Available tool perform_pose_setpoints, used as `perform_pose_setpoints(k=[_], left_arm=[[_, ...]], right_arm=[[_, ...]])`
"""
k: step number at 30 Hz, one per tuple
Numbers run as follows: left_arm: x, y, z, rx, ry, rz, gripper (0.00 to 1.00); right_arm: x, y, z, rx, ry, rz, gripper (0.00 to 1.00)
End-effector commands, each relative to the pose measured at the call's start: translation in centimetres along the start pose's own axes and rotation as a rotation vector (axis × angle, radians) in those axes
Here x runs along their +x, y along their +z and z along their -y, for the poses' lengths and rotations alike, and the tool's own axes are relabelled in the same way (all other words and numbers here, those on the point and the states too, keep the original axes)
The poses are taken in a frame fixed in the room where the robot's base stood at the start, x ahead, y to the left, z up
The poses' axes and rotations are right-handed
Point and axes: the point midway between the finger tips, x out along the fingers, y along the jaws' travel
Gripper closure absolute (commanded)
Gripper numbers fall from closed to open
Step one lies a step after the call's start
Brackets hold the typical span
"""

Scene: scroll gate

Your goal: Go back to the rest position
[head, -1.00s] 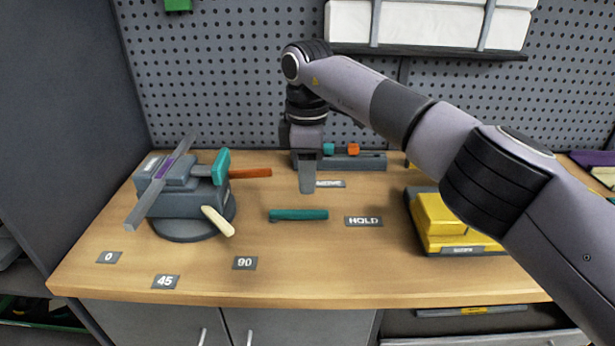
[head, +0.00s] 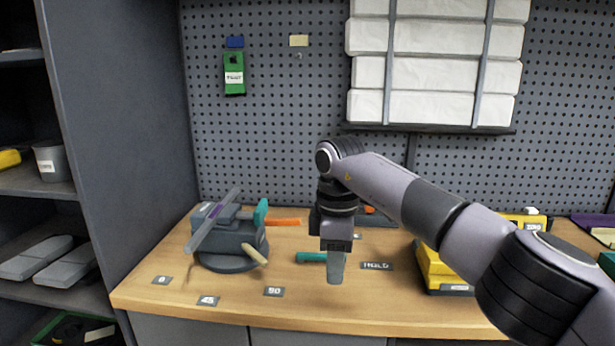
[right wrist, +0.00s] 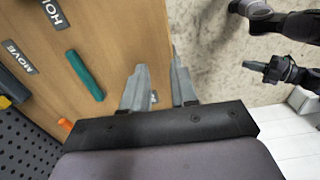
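My right gripper (head: 336,268) hangs fingers-down over the workbench in the head view, by the right end of the teal bar (head: 312,257). In the right wrist view its two fingers (right wrist: 158,66) are apart with nothing between them. They point over the bench edge toward the floor, and the teal bar (right wrist: 86,75) lies clear of them on the wood. A dark gripper-like end (right wrist: 268,68), probably my left one, shows at the right of the wrist view, too small to read its fingers. The left arm is not in the head view.
A HOLD label (head: 377,266) and a yellow block (head: 436,268) are to the right. Pegboard (head: 270,140) stands behind, shelves (head: 35,185) at left.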

Motion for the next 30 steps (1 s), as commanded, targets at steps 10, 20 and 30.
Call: perform_pose_setpoints(k=[10, 20, 30], left_arm=[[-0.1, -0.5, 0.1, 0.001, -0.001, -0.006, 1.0], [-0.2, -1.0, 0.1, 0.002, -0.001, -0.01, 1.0], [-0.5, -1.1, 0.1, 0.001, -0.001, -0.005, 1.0]], right_arm=[[8.8, -10.8, 7.9, -0.394, -0.18, -0.606, 0.72], [8.6, -17.1, 14.3, -0.422, -0.095, -1.367, 0.72], [8.0, -13.3, 12.9, 0.032, 0.273, -1.811, 0.72]])
